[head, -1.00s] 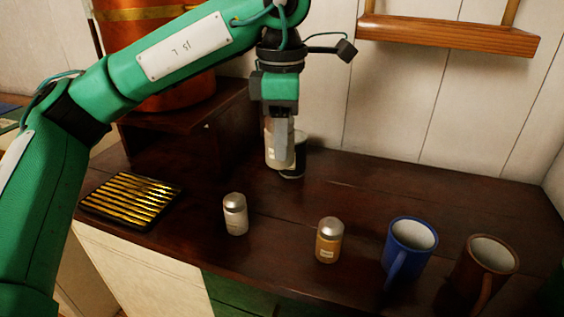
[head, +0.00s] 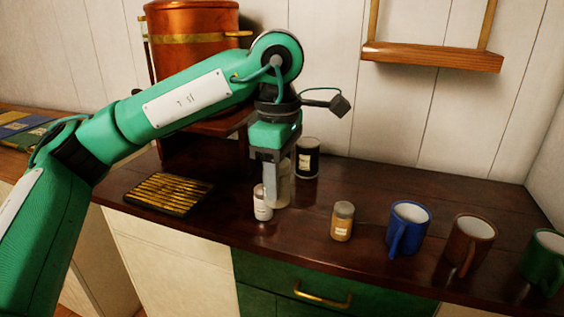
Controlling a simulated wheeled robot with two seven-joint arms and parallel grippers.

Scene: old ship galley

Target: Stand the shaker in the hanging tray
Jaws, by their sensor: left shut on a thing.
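My left gripper (head: 276,190) points down over the dark counter and is shut on a pale shaker (head: 283,188), mostly hidden by a finger. I cannot tell whether its base touches the counter. A white shaker with a label (head: 263,207) stands upright just left of the gripper, partly overlapped by it in the picture. A tan shaker with a grey cap (head: 342,223) stands further right. The hanging tray (head: 432,56), a wooden shelf on straps, hangs by the wall at upper right; no item shows on it. My right gripper is not in view.
A black labelled can (head: 307,160) stands behind the gripper. Blue (head: 408,230), brown (head: 470,245) and green (head: 545,262) mugs line the right front. A slatted rack (head: 168,194) lies at left, and a copper pot (head: 195,45) stands behind. The counter (head: 400,185) behind the mugs is clear.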

